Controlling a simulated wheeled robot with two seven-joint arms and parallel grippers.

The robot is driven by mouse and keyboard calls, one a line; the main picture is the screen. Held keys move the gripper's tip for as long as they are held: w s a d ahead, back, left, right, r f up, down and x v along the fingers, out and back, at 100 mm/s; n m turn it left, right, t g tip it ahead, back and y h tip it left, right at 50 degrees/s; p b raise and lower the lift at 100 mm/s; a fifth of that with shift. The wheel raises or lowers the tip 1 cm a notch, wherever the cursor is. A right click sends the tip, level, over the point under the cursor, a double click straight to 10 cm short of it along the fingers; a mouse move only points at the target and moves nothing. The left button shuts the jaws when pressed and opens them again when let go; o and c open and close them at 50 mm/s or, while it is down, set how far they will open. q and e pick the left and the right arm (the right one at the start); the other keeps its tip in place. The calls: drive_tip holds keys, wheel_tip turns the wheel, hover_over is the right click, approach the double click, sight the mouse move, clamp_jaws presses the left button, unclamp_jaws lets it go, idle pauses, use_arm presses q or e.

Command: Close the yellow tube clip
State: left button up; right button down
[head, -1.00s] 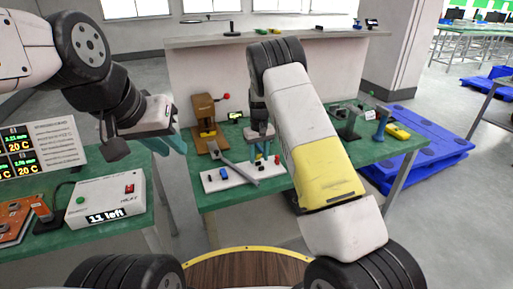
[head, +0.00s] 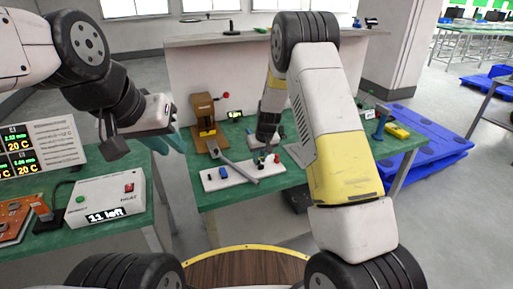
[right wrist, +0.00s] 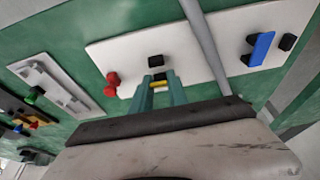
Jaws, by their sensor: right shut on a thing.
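The yellow tube clip (right wrist: 158,85) shows in the right wrist view between the teal fingertips of my right gripper (right wrist: 160,88), which is shut on it. It is at the white board (right wrist: 122,62), beside a black block (right wrist: 155,61). The fingers hide most of the clip, so I cannot tell whether it is closed. In the head view my right gripper (head: 263,154) is low over the board (head: 240,172), and I cannot pick out the clip. My left gripper (head: 176,142) hangs away from the board at the left; its finger gap is unclear.
A grey tube (right wrist: 205,45) crosses the board. A blue clip (right wrist: 258,48) and a red part (right wrist: 113,80) stand on either side. A brown press (head: 204,122) stands behind the board on the green table. A white box (head: 108,198) is at the left.

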drive_tip(key=shift+s+t, duration=0.1)
drive_tip(key=shift+t, duration=0.2)
drive_tip(key=c, duration=1.3)
unclamp_jaws()
drive_tip(key=v, duration=0.7)
drive_tip(key=shift+s+d+r, duration=0.15)
drive_tip(key=shift+r, duration=0.2)
